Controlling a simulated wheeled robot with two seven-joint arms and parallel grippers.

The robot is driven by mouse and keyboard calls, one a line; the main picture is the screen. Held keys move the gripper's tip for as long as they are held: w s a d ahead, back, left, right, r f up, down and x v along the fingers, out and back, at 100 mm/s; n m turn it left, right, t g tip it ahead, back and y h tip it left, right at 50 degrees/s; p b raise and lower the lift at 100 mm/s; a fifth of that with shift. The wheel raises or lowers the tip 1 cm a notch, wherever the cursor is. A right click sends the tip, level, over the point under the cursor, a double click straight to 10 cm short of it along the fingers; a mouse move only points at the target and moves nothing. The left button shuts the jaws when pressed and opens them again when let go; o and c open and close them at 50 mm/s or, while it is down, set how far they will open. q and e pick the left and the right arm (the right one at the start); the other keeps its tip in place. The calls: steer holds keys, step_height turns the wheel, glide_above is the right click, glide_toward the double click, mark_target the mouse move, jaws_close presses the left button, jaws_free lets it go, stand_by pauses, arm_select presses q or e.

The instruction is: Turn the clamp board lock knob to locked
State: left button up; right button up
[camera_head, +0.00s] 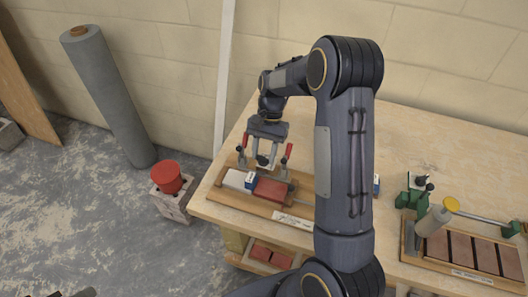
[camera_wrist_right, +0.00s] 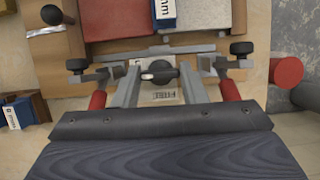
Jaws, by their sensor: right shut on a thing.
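The clamp board (camera_head: 248,206) is a wooden base at the left end of the workbench, holding a grey block (camera_head: 236,180) and a red block (camera_head: 270,190). Two red-handled clamps (camera_head: 287,153) stand at its back. The lock knob (camera_wrist_right: 158,71) is dark, with a pale pointer toward the left in the wrist view. A pale label (camera_wrist_right: 162,95) with dark letters lies by it, partly covered. My right gripper (camera_head: 263,160) reaches down at the board's back; in the wrist view its fingers (camera_wrist_right: 158,74) are on both sides of the knob, shut on it. My left gripper is not in view.
The clamp handles (camera_wrist_right: 230,91) stand close beside my right fingers. The back of the bench (camera_head: 430,130) is clear.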

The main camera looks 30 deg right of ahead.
steer(key=o, duration=1)
steer(key=v, duration=0.8)
steer(key=shift+b, duration=0.4)
steer(key=s+a+r+n+t, duration=0.35)
steer(key=s+r, duration=0.45)
steer(key=s, duration=0.3)
steer(key=s+a+f+n+t, duration=0.1)
steer(key=s+a+n+t, duration=0.1)
steer(key=s, duration=0.4)
steer(key=s+a+f+n+t, duration=0.1)
steer(key=s+a+n+t, duration=0.2)
steer(key=s, duration=0.4)
steer(key=shift+s+a, duration=0.15)
steer(key=shift+a, duration=0.65)
